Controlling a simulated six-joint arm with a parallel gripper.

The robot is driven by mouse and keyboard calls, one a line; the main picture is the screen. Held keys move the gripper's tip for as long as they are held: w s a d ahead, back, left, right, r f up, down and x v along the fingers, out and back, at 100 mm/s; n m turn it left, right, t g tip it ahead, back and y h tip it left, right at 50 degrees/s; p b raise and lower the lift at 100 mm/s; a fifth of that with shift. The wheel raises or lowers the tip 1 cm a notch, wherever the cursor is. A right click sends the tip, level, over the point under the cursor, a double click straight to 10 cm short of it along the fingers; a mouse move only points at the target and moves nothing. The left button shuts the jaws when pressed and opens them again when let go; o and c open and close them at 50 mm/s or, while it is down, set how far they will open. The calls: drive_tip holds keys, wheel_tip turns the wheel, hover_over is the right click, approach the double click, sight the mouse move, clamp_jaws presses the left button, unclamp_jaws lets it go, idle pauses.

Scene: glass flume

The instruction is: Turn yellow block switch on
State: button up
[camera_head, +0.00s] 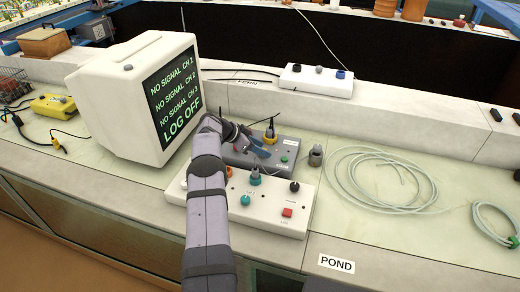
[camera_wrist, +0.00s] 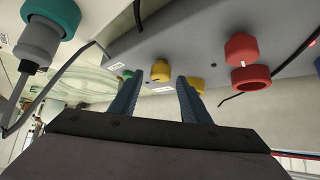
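My gripper (camera_head: 258,145) is over the grey control box (camera_head: 287,146) on the bench. In the wrist view, my gripper (camera_wrist: 159,88) has two blue fingers apart with a gap between them. A yellow knob (camera_wrist: 160,70) on the box shows between the fingertips, and a second yellow piece (camera_wrist: 198,86) is partly hidden by the right finger. I cannot tell whether a finger touches either. A separate yellow box (camera_head: 53,106) with a grey knob lies far left.
A white control box (camera_head: 265,215) with knobs and a red button lies in front, under my arm. A monitor (camera_head: 130,95) stands close on the left. Red knobs (camera_wrist: 240,48) and a dark cable are near the fingers. Coiled tubing (camera_head: 385,180) lies right.

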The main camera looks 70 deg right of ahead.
drive_tip(key=shift+w+a+f, duration=0.1)
drive_tip(key=shift+w, duration=0.05)
drive_tip(key=shift+b+v, duration=0.75)
drive_tip(key=shift+v, duration=2.85)
